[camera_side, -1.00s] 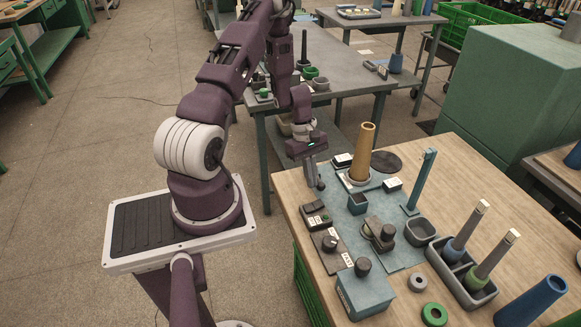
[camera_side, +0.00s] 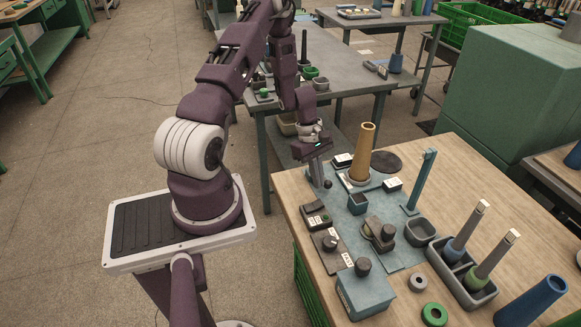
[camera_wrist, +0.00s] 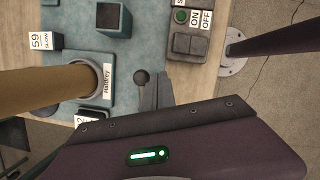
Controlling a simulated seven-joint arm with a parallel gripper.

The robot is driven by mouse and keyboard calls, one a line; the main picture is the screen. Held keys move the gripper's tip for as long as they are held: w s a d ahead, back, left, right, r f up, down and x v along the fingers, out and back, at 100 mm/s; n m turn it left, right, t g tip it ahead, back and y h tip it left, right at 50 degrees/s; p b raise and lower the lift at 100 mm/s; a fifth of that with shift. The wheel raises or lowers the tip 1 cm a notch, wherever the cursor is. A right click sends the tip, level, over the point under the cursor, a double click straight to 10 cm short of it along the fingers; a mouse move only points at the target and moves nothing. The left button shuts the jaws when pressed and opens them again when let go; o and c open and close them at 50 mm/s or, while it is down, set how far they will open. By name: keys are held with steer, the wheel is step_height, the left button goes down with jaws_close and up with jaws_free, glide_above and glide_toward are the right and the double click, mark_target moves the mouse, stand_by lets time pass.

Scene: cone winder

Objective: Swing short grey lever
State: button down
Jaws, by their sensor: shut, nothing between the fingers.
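An ON/OFF switch box (camera_side: 316,214), a small blue block (camera_side: 357,203) and a knob panel (camera_side: 329,243) stand nearby. The table's left edge is close.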

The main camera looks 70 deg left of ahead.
steer(key=s, duration=0.1)
steer(key=s+r, duration=0.1)
steer(key=s, duration=0.2)
steer(key=shift+s+a+r, duration=0.15)
steer(key=shift+a+r, duration=0.2)
steer(key=shift+a, duration=0.05)
step_height(320, 180, up, 9)
steer(key=s, duration=0.3)
steer(key=w+d+r+m+t+y, duration=0.1)
steer(key=w+d+r+m, duration=0.1)
steer(key=d+r+m, duration=0.35)
steer(key=w+d+r+m, duration=0.3)
steer(key=d+r, duration=0.3)
steer(key=r, duration=0.3)
steer(key=s+d+r+m+t+y, duration=0.2)
steer(key=s+d+r+m+t, duration=0.1)
steer(key=s+d+r+m, duration=0.7)
steer(key=s+d+m, duration=0.1)
steer(key=s+m, duration=0.2)
steer(key=shift+d, duration=0.2)
steer(key=shift+s+r, duration=0.1)
